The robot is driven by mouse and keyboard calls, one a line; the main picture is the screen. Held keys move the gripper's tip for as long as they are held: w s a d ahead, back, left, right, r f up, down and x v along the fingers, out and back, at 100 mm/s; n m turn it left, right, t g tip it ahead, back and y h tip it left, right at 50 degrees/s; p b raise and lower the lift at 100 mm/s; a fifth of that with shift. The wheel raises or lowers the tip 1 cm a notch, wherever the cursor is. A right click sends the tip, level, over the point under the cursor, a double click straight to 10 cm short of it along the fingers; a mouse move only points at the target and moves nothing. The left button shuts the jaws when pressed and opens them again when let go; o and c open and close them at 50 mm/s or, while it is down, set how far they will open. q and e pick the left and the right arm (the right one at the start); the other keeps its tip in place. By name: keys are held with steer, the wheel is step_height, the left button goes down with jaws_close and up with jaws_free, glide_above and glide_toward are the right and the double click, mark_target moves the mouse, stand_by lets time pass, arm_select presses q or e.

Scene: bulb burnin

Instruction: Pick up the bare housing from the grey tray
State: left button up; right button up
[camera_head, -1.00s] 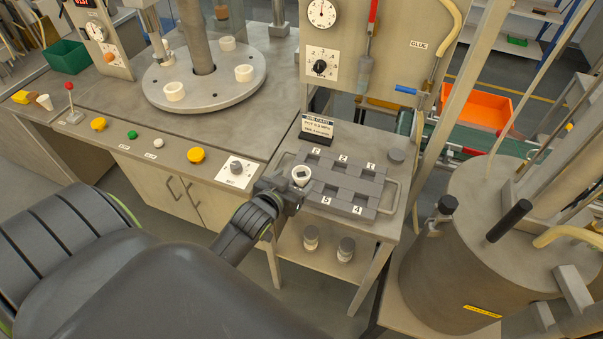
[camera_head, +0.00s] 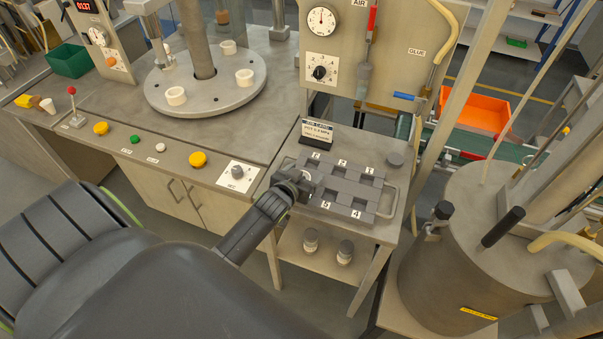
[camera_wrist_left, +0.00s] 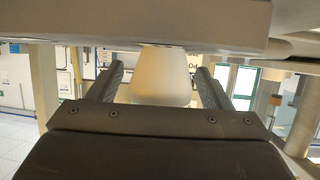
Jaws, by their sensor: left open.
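The grey tray (camera_head: 346,187) with numbered square pockets lies on the small metal stand. The white housing (camera_head: 306,176) is at the tray's left end, mostly hidden by my left gripper (camera_head: 302,180) in the head view. In the left wrist view, the housing (camera_wrist_left: 160,78) stands between the two spread fingers of my left gripper (camera_wrist_left: 160,72). Gaps show on both sides, so the fingers look apart from it. Its upper part in that picture is cut off by a grey edge. My right gripper is in neither view.
A small sign (camera_head: 317,133) stands behind the tray, and a panel with dials rises beyond. A round grey tank (camera_head: 455,265) is at the right. Two small jars (camera_head: 345,251) sit on the lower shelf. A turntable (camera_head: 205,92) with white cups is at the upper left.

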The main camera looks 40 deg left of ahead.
arm_select(q)
steer(key=shift+c, duration=0.4)
steer(key=c, duration=1)
steer(key=shift+o, duration=0.2)
steer(key=shift+r, duration=0.1)
